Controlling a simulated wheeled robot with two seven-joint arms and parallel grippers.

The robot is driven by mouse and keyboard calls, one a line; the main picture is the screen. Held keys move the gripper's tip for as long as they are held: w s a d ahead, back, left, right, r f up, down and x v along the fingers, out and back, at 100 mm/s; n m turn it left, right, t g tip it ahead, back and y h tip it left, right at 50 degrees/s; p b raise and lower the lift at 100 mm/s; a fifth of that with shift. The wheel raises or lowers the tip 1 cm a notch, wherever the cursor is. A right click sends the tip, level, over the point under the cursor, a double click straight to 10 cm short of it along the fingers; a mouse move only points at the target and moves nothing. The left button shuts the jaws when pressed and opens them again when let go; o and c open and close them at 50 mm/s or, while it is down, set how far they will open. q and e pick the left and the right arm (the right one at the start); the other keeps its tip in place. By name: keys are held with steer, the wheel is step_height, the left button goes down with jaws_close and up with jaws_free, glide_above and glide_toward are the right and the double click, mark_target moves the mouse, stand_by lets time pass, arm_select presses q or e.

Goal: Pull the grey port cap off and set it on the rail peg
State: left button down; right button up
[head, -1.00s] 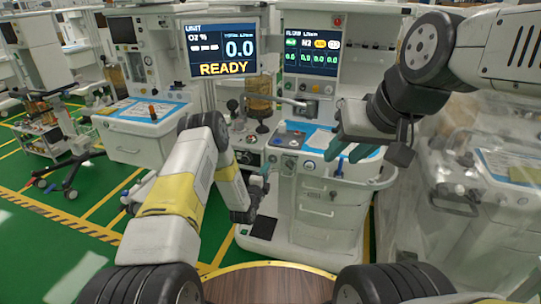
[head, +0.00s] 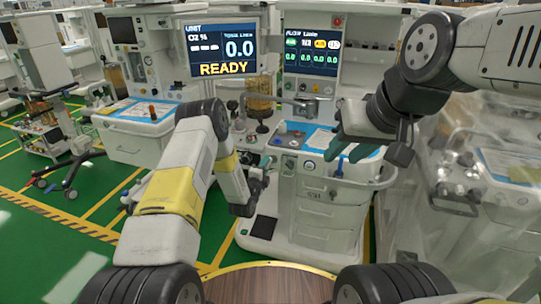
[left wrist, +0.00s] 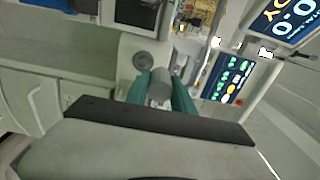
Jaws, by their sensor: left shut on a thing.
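My left gripper (head: 264,168) is beside the left front of the middle cart (head: 315,195). In the left wrist view its teal fingers (left wrist: 161,95) close on both sides of a grey cylinder, the port cap (left wrist: 158,82). A round grey disc (left wrist: 144,60) on a pale panel shows just beyond the cap; whether the cap touches anything there, I cannot tell. In the head view the cap is too small to make out. My right gripper (head: 368,152) is open and empty over the right of the cart top. I cannot make out the rail peg for certain.
A small blue upright piece (head: 340,166) stands at the cart's front edge. The READY screen (head: 223,48) and gas-flow screen (head: 311,52) rise behind. A plastic-covered cart (head: 485,185) stands close on the right.

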arm_select(q)
steer(key=shift+r, duration=3.25)
steer(key=s+a+r+n+y, duration=0.1)
steer(key=s+a+r+y, duration=0.1)
steer(key=s+a, duration=0.5)
steer(key=s+a+r+n+y, duration=0.2)
steer(key=s+a+y, duration=0.1)
steer(key=s+a, duration=0.4)
steer(key=shift+s+n+t+y, duration=0.3)
steer(key=shift+s+t, duration=0.1)
steer(key=shift+s, duration=0.15)
steer(key=shift+f, duration=0.1)
